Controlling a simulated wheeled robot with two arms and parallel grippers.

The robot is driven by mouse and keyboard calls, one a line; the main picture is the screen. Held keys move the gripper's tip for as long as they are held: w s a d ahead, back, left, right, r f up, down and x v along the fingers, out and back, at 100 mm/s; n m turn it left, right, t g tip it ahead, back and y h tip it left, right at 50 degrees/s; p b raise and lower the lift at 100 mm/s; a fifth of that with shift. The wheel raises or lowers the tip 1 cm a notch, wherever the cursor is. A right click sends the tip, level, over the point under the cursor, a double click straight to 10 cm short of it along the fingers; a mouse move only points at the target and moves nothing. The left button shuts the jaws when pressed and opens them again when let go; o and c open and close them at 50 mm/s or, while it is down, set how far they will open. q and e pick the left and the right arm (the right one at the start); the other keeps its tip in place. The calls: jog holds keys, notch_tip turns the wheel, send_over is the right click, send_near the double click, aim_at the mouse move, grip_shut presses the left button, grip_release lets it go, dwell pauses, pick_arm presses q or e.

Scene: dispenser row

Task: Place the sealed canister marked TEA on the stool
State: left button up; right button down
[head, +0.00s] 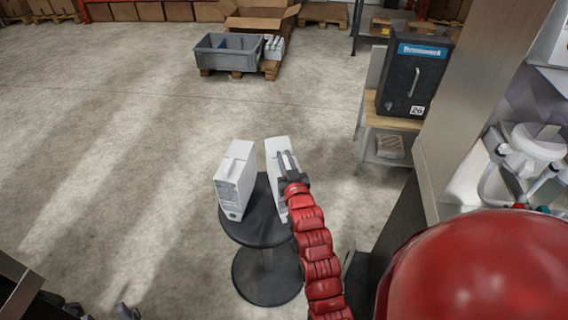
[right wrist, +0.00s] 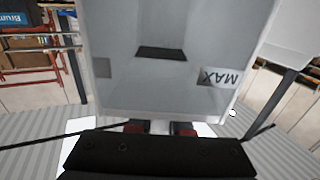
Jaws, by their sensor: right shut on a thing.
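A black round stool (head: 258,234) stands in the middle of the head view. A white box-shaped canister (head: 236,180) stands upright on its left part. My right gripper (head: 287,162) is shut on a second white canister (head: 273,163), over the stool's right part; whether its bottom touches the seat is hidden. In the right wrist view the held canister (right wrist: 150,85) fills the middle, with an upside-down MAX mark. No TEA mark is readable on either canister. Small dark parts (head: 127,312) at the bottom left may be my left gripper; its jaws are unclear.
A grey crate (head: 229,55) stands on a pallet at the back, by an open carton (head: 262,18). A black box machine (head: 411,78) sits on a wooden stand (head: 398,122) at right. A tall cabinet (head: 468,90) is close on the right. The floor left of the stool is clear.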

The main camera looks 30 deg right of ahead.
jog(key=shift+w+d, duration=0.1)
jog(key=shift+w, duration=0.2)
jog(key=shift+w+f, duration=0.1)
jog(key=shift+f, duration=0.2)
notch_tip(320, 180, down, 3)
jog(key=shift+p, duration=0.55)
jog(key=c, duration=1.3)
grip_release()
jog(key=shift+f, duration=0.15)
jog(key=o, duration=0.5)
jog(key=shift+c, duration=0.2)
